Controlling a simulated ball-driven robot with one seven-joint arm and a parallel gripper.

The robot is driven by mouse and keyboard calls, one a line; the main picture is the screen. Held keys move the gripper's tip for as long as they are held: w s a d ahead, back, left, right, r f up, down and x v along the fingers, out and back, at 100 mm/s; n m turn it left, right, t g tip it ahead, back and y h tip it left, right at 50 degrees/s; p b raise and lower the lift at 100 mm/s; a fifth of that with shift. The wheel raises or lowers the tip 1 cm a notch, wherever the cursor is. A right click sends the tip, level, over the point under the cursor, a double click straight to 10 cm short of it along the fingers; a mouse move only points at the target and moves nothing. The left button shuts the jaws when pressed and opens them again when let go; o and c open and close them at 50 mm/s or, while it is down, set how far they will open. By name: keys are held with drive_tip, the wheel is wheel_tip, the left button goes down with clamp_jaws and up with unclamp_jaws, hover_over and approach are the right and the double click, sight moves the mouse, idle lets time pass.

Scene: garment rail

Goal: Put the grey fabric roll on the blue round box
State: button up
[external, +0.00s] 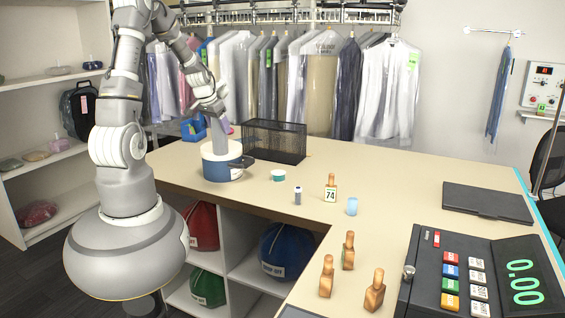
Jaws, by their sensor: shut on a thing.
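The blue round box (220,172) stands on the counter near its left end, in front of my arm. It has a blue lower wall, a pale upper band and a dark tab at its right. The grey fabric roll (219,142) is upright over the box, its lower end at the box's top. I cannot tell whether it rests there or hangs just above. My gripper (217,116) points down and is shut on the upper end of the roll. The fingertips are small and partly hidden.
A black wire basket (274,141) stands close behind the box, and a blue bin (193,130) is behind left. Hanging garments line the back.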

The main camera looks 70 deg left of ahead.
drive_tip(key=s+a+r+n, duration=0.1)
drive_tip(key=s+a+r, duration=0.1)
drive_tip(key=s, duration=0.2)
drive_tip(key=w+a+f+p, duration=0.1)
drive_tip(key=w+a+f, duration=0.1)
drive_tip(key=w+a, duration=0.2)
drive_tip(key=w+a+f+p, duration=0.1)
drive_tip(key=w+a, duration=0.3)
drive_tip(key=a, duration=0.4)
drive_tip(key=shift+x, duration=0.85)
drive_tip(key=shift+a, duration=0.1)
drive_tip(key=shift+f+b, duration=0.2)
drive_tip(key=shift+b, duration=0.1)
drive_tip(key=o, duration=1.3)
drive_tip(key=shift+r, duration=0.1)
drive_tip(key=shift+c, duration=0.2)
